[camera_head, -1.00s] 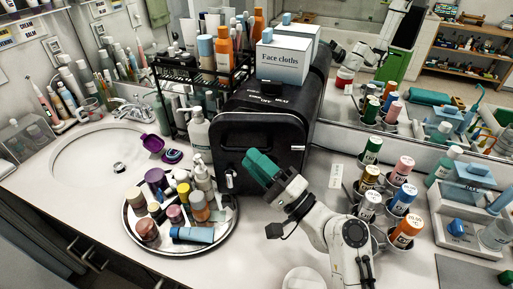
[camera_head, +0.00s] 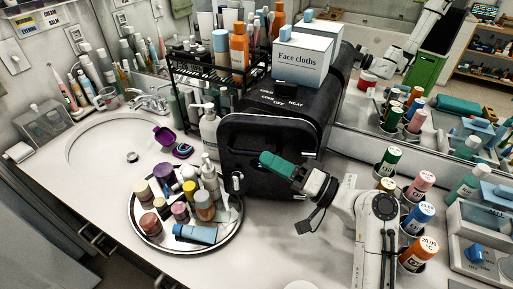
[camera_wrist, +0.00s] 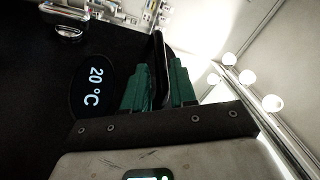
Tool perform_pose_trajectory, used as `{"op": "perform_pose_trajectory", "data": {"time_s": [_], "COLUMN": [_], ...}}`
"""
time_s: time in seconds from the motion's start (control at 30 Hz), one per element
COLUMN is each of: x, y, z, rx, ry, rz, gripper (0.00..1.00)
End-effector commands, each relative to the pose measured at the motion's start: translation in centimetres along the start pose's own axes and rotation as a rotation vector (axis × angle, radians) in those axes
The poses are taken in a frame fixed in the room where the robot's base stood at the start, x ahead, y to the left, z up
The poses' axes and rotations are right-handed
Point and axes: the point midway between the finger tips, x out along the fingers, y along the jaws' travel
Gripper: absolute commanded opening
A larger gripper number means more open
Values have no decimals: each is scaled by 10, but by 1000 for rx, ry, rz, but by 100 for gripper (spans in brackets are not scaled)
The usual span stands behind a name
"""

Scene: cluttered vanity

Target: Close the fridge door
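The fridge is a black box (camera_head: 300,112) at the back of the counter, with its dark rounded door (camera_head: 240,135) facing front. A small silver catch (camera_head: 237,181) shows at the door's lower left. My gripper (camera_head: 266,159), with green fingers, is in front of the door's right part and hides some of it. In the wrist view, a black upright rim (camera_wrist: 160,50) shows in the narrow gap at the green fingers (camera_wrist: 160,85). I cannot tell if they grip it. A "20 °C" display (camera_wrist: 92,87) is on the dark surface to the left. How far the door is ajar is unclear.
A round tray (camera_head: 150,240) of bottles and jars stands left of the door, close to it. Face cloths boxes (camera_head: 302,57) sit on the fridge. Spray cans (camera_head: 418,252) in holders stand at the right. A sink (camera_head: 100,145) is at the left.

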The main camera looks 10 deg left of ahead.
Motion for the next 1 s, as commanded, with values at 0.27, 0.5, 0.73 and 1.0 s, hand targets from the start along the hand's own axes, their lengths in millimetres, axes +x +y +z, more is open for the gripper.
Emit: {"op": "perform_pose_trajectory", "data": {"time_s": [0.27, 0.5, 0.73, 1.0], "x": [37, 42, 42, 42], "y": [-2, 0, 0, 0], "z": [-1, 0, 0, 0], "rx": [1, 1, 1, 1], "ry": [1, 1, 1, 1], "rz": [-1, 0, 0, 1], "gripper": [26, 26, 20, 0]}}
